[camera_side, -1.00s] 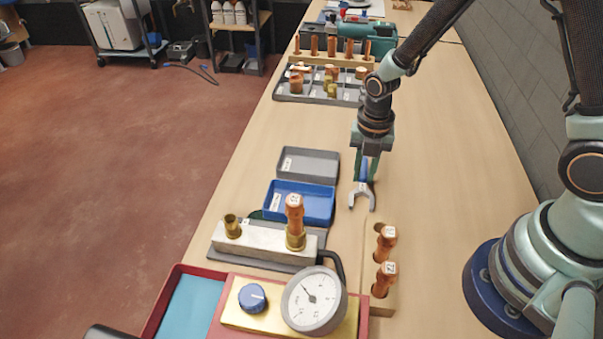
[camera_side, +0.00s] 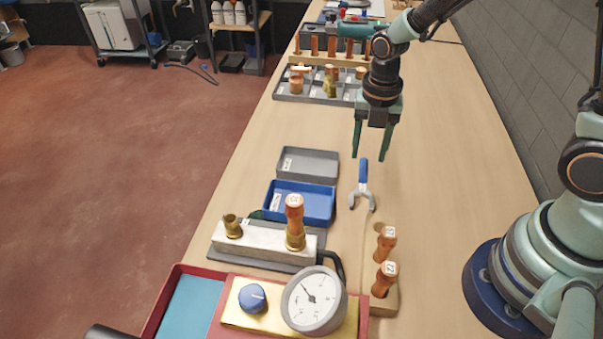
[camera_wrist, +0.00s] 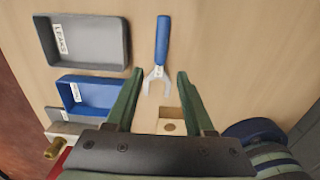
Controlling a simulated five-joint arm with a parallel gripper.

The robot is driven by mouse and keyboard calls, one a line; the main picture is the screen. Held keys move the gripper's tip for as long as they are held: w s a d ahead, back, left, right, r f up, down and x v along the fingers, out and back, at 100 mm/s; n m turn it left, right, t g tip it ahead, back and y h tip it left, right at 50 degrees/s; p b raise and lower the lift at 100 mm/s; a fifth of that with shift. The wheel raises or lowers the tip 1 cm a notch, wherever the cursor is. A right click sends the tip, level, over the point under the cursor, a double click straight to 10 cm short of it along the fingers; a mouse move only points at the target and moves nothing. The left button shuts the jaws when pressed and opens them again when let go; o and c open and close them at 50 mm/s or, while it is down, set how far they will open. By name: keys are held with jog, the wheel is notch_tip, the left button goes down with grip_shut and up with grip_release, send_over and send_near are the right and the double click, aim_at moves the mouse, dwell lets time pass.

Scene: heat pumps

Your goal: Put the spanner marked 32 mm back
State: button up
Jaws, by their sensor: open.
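The spanner (camera_side: 363,184) has a blue handle and a grey open-ended head. It lies flat on the bench, right of the blue tray, with its head toward the near side. It also shows in the wrist view (camera_wrist: 161,50), where the marking on its head is too small to read. My gripper (camera_side: 371,157) is open and empty, raised above the bench just beyond the spanner's handle end. In the wrist view my gripper (camera_wrist: 158,76) has its fingers wide apart, with the spanner's head showing between and ahead of the tips.
A grey tray (camera_side: 309,151) and a blue tray (camera_side: 331,205) lie left of the spanner.

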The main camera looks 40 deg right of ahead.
jog(key=s+d+r+m+t, duration=0.2)
jog(key=s+r+m, duration=0.1)
jog(key=r+m, duration=0.6)
jog(key=s+d+r+m+t, duration=0.2)
jog(key=r+m, duration=0.6)
jog(key=m, duration=1)
jog(key=shift+s+r+t, duration=0.4)
jog(key=shift+s+t, duration=0.25)
jog(key=shift+t, duration=0.15)
